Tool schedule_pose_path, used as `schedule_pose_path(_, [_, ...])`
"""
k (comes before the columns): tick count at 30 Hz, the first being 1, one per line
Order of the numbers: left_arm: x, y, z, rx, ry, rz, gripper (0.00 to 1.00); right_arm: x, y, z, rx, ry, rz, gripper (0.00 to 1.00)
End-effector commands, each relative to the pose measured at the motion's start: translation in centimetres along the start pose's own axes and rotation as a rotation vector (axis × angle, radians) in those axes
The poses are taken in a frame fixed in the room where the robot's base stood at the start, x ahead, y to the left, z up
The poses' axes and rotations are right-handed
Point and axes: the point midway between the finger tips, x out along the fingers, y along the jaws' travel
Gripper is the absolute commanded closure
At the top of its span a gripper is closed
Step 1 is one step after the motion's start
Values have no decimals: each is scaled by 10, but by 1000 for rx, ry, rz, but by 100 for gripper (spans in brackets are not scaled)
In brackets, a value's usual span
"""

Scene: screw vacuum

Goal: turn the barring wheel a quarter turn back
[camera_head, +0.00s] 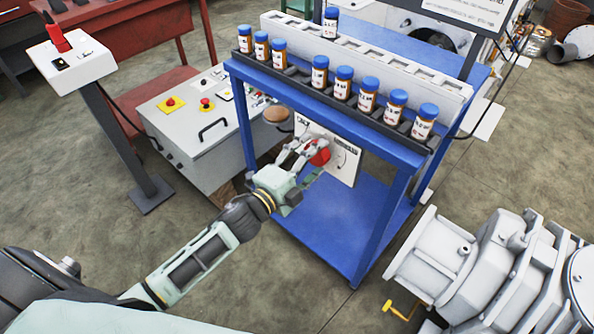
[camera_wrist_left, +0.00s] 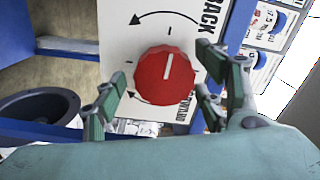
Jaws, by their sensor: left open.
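The barring wheel is a red ridged knob (camera_wrist_left: 165,76) with a white pointer line on a white panel (camera_wrist_left: 120,30). In the left wrist view its line points nearly straight up, and the printed words BACK and FORWARD with curved arrows stand around it. In the head view the red knob (camera_head: 320,156) is on the panel (camera_head: 345,165) under the blue table. My left gripper (camera_head: 298,150) is open in front of the knob. In the left wrist view its green-padded fingers (camera_wrist_left: 165,98) stand on either side of the knob with gaps. My right gripper is not in view.
Blue-capped bottles (camera_head: 344,82) stand in a row on the blue table (camera_head: 380,140) above the panel. A grey control cabinet (camera_head: 195,115) stands to the left. A large grey pump (camera_head: 500,255) stands at the lower right. Open floor (camera_head: 270,270) lies in front.

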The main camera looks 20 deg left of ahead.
Motion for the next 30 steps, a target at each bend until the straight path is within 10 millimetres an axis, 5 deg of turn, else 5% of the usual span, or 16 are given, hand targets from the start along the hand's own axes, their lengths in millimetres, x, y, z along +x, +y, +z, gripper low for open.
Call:
schedule_pose_path(15, [-94,1,0,-1,-1,3,35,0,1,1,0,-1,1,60])
schedule_pose_path(30, [-106,0,0,0,0,1,35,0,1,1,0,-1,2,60])
